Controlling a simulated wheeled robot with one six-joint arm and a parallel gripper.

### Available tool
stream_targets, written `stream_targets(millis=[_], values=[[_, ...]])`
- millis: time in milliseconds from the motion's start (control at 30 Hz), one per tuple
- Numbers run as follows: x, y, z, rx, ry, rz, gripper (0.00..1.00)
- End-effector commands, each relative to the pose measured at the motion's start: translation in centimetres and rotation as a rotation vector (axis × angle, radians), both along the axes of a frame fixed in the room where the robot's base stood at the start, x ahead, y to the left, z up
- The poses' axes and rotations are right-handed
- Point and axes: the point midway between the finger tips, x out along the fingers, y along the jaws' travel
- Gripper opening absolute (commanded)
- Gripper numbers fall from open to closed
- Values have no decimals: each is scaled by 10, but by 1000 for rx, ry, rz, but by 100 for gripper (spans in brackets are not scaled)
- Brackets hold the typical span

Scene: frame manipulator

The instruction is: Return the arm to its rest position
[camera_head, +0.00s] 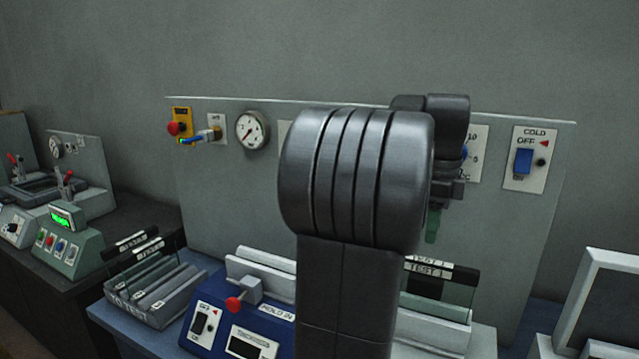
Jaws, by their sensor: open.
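My dark grey arm stands upright in the middle of the camera_head view and blocks much of the panel and bench behind it. My gripper (440,205) is partly in view at the arm's far end, pointing down in front of the grey back panel (500,235). It is open, and I see nothing held in it. Its far parts are hidden behind the arm link. It hangs above a rack with cards marked TEST 1 (440,275); I cannot tell the distance between them.
The back panel carries a red button on a yellow plate (181,122), a dial gauge (252,131) and a blue COLD/OFF switch (523,161). A blue control box (225,318) stands in front. A grey rack (155,290) and a green-display box (65,235) are left.

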Motion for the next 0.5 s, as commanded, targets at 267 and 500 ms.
stream_targets(millis=[267,500], values=[[-1,0,25,2,4,0,45],[-1,0,-17,2,5,0,45]])
